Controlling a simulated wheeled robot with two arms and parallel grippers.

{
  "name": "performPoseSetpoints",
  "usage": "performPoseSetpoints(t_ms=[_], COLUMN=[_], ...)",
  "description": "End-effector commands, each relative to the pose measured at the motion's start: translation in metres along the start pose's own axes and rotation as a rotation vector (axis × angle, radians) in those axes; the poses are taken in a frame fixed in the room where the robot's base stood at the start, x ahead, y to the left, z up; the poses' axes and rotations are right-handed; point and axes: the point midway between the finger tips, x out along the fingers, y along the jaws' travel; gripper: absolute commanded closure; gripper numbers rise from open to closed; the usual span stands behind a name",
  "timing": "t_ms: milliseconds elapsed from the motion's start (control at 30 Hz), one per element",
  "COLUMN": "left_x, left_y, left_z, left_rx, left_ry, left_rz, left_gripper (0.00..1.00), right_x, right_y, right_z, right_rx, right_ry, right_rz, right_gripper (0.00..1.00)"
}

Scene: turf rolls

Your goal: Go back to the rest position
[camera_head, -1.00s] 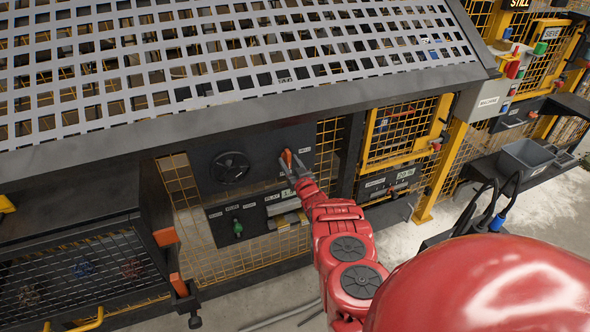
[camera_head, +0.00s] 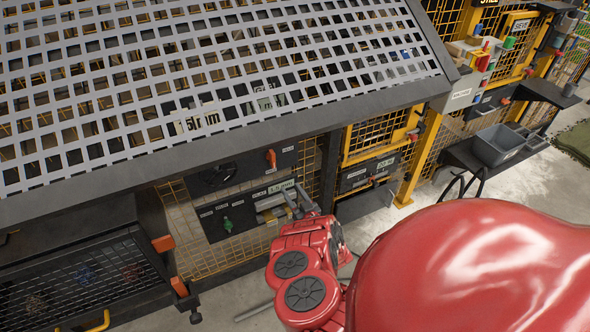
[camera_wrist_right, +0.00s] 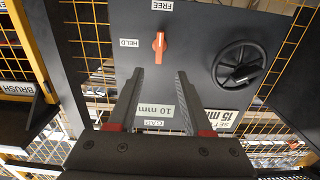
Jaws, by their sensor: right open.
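My right gripper (camera_head: 299,203) is open and empty, in front of the dark control panel under the slanted perforated sheet. In the right wrist view its two fingers (camera_wrist_right: 158,100) are spread apart. An orange lever (camera_wrist_right: 159,46) on the panel stands beyond the fingertips, apart from them, between labels reading FREE and HELD. The same orange lever (camera_head: 271,158) shows in the head view, up and left of the gripper. My left gripper is not in view.
A black handwheel (camera_wrist_right: 238,66) is beside the lever. A lower panel has a green knob (camera_head: 228,225). The perforated sheet (camera_head: 200,80) overhangs the panels. A yellow post (camera_head: 420,165) and a grey bin (camera_head: 497,146) are to the right. Concrete floor shows at right.

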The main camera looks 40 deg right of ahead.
Motion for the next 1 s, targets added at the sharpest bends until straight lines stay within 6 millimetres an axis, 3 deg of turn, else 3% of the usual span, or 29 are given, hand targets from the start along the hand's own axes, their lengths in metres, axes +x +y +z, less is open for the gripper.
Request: performPoseSetpoints(t_ms=[300,867,1000], left_x=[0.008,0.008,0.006], left_y=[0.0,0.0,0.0], left_z=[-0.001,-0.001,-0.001], left_rx=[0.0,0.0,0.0], left_ry=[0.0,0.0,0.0], left_rz=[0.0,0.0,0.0], left_gripper=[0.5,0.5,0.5], right_x=[-0.016,-0.013,-0.001], right_y=[0.002,0.0,-0.013], right_z=[-0.002,-0.002,-0.01], right_rx=[-0.002,-0.019,-0.114], right_ry=[0.004,0.014,0.085], right_rz=[0.0,-0.015,-0.106], right_gripper=[0.5,0.5,0.5])
